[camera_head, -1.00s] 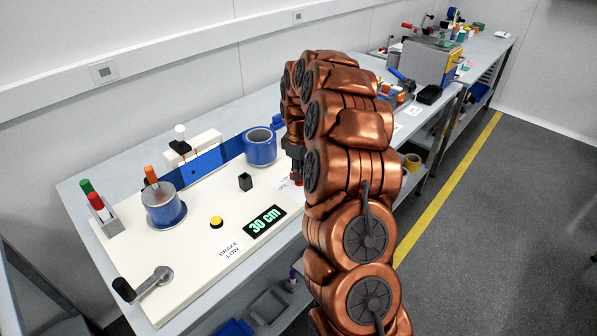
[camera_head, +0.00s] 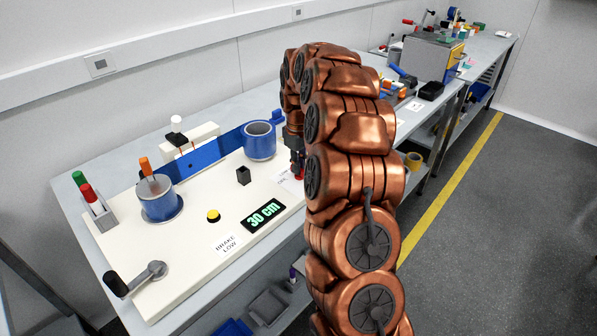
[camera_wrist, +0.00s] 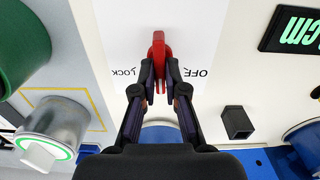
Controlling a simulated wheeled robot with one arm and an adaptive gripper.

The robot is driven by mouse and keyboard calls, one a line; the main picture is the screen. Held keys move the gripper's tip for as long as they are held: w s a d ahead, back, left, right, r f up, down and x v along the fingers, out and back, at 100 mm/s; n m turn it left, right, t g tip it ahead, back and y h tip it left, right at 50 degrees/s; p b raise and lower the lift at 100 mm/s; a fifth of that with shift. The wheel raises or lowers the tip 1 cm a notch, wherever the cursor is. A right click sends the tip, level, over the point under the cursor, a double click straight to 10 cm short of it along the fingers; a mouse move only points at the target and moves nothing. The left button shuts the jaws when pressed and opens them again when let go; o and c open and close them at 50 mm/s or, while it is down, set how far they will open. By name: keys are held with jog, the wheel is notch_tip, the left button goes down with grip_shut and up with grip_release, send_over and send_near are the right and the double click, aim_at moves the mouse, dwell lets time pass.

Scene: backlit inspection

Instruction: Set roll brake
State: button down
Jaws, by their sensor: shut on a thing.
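A red lever (camera_wrist: 158,50) stands on the white panel (camera_head: 185,255), beside a label (camera_wrist: 150,20) reading LOCK and OFF. My gripper (camera_wrist: 160,88) is shut on the red lever, one dark finger on each side. The lever's foot is partly hidden by the fingers. In the head view, my gripper (camera_head: 297,165) is at the panel's right end, mostly hidden behind my copper arm. A blue strip (camera_head: 195,158) runs between two blue rolls, one (camera_head: 158,203) at left and one (camera_head: 259,142) at right. A display (camera_head: 263,215) reads 30 cm, and a label (camera_head: 227,243) reads BRAKE LOW.
A crank (camera_head: 138,277) sits at the panel's front left. A yellow button (camera_head: 213,216) and a small black post (camera_head: 244,175) stand on the panel. Red and green markers (camera_head: 88,193) stand at the left edge. More benches with equipment extend to the back right.

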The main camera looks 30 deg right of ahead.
jog(key=m+b, duration=0.2)
jog(key=m, duration=0.1)
jog(key=m+b, duration=0.3)
jog(key=shift+d+f+m, duration=0.1)
jog(key=shift+f+m, duration=0.1)
jog(key=shift+m, duration=0.1)
jog(key=m+b, duration=0.2)
jog(key=m, duration=0.2)
jog(key=shift+b, duration=0.3)
jog(key=shift+r+m+b, duration=0.15)
jog(key=shift+m+b, duration=0.25)
jog(key=shift+m, duration=0.6)
jog(key=c, duration=1.2)
grip_release()
jog(key=shift+r, duration=0.15)
